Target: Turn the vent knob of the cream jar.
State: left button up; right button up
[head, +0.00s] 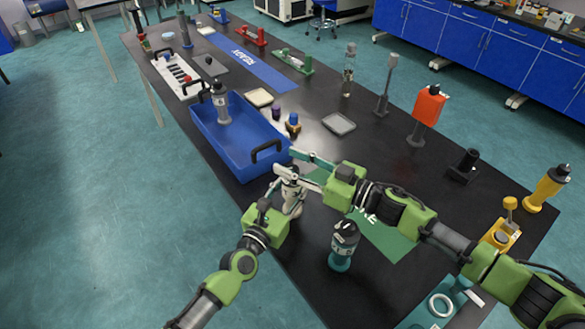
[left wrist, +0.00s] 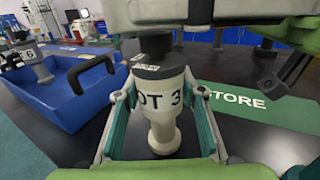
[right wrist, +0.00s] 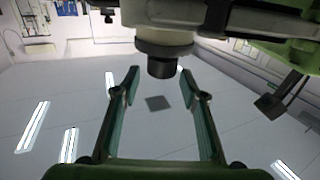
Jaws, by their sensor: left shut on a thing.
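The cream jar (head: 293,198) stands upright at the table's near edge, partly covered by my grippers in the head view. In the left wrist view its cream body (left wrist: 165,100) bears dark lettering and has a black top. My left gripper (head: 280,196) is shut on the jar's body, one finger on each side.
A blue crate (head: 215,150) holding a grey jar (head: 221,104) stands left of the cream jar. A teal jar (head: 343,246) stands in front on the table. A green STORE mat (head: 395,238) lies partly under my right arm. Several stands occupy the right side.

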aim_at(292, 168)
notch_tip(292, 168, up, 8)
jog(key=shift+f, duration=0.1)
dwell(0.4)
